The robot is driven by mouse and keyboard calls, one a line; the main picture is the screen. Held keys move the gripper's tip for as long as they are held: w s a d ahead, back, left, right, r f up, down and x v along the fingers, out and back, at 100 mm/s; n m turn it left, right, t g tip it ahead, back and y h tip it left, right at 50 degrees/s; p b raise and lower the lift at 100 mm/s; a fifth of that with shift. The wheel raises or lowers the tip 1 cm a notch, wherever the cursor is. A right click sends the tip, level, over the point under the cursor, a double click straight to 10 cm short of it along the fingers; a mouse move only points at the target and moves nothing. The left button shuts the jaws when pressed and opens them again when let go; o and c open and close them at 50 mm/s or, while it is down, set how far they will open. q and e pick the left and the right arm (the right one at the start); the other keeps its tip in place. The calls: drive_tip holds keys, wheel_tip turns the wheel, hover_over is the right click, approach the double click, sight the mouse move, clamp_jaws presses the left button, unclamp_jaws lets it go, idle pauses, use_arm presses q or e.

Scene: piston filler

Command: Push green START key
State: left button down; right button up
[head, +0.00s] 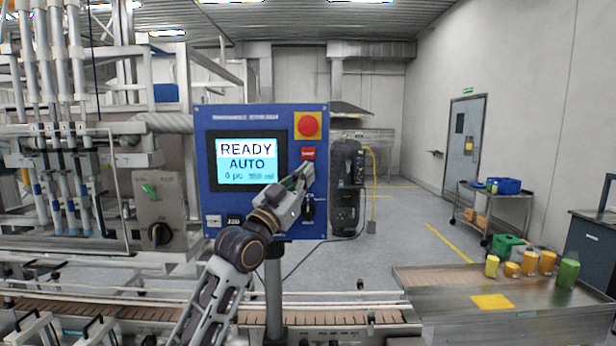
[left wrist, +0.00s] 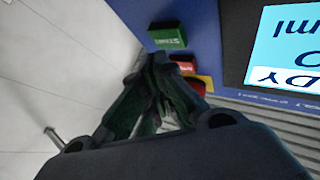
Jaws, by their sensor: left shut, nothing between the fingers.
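The blue control panel (head: 258,112) stands on a post, and its lit screen (head: 247,160) reads READY, AUTO. My left gripper (head: 306,170) is shut and empty in front of the panel's right side, just below the red key (head: 307,153). In the left wrist view the green START key (left wrist: 168,38) shows just beyond the shut left fingertips (left wrist: 166,62), with a small gap in the picture. Whether they touch it I cannot tell. In the head view the gripper seems to hide the START key. My right gripper is not in view.
A round red button (head: 308,124) on a yellow plate sits above the red key. A dark selector (head: 308,209) is lower down on the panel. A conveyor (head: 150,312) runs below. A steel table (head: 450,295) with yellow and green containers stands right.

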use_arm(q)
drive_tip(key=shift+w, duration=0.8)
idle(1.2)
drive_tip(key=shift+s, duration=0.1)
idle(0.3)
drive_tip(key=shift+s, duration=0.7)
drive_tip(key=shift+s, duration=0.1)
drive_tip(key=s+p, duration=0.1)
drive_tip(key=s, duration=0.4)
idle(0.6)
drive_tip(key=shift+w+f, duration=0.1)
idle(0.5)
